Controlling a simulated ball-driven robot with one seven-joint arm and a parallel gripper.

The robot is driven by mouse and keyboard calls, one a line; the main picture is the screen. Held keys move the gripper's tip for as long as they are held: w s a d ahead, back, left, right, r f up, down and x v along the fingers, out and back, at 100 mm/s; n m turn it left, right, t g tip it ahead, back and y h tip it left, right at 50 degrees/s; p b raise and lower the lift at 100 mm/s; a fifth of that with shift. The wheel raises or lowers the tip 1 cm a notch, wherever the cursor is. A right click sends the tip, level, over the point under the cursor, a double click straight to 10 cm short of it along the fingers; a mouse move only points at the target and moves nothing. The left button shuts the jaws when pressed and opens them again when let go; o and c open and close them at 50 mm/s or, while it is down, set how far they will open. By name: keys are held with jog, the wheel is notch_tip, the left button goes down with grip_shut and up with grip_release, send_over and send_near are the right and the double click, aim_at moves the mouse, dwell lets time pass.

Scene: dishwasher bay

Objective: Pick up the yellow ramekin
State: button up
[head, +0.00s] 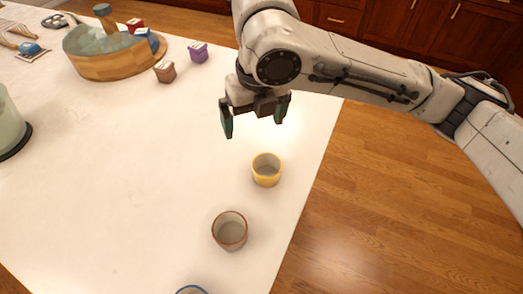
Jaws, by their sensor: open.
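The yellow ramekin (266,170) stands upright on the white counter near its right edge. It looks empty. My gripper (254,121) is open and empty. It hangs above the counter, farther back than the yellow ramekin and slightly to its left in the head view, with its fingers pointing down. A clear gap shows between the fingertips and the ramekin. Nothing hides the ramekin.
A brown ramekin (230,231) stands in front of the yellow one, and a blue-rimmed one (191,290) is cut off at the bottom. The counter's middle is clear.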

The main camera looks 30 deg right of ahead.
notch_tip(320, 180, down, 3)
jog(key=s+d+g, duration=0.1)
jog(key=s+d, duration=0.1)
send_near(266, 175)
jog(key=shift+w+d, duration=0.2)
jog(key=shift+d, duration=0.05)
jog(key=shift+n, duration=0.3)
jog(key=shift+a+f+p, duration=0.15)
jog(key=shift+f+p, duration=0.15)
jog(key=shift+f, duration=1.25)
jog(key=shift+a+f+p, duration=0.15)
jog(key=shift+f+p, duration=0.1)
jog(key=shift+f, duration=1.35)
jog(key=shift+c, duration=0.5)
jog(key=c, duration=1)
jog(key=shift+r, duration=0.2)
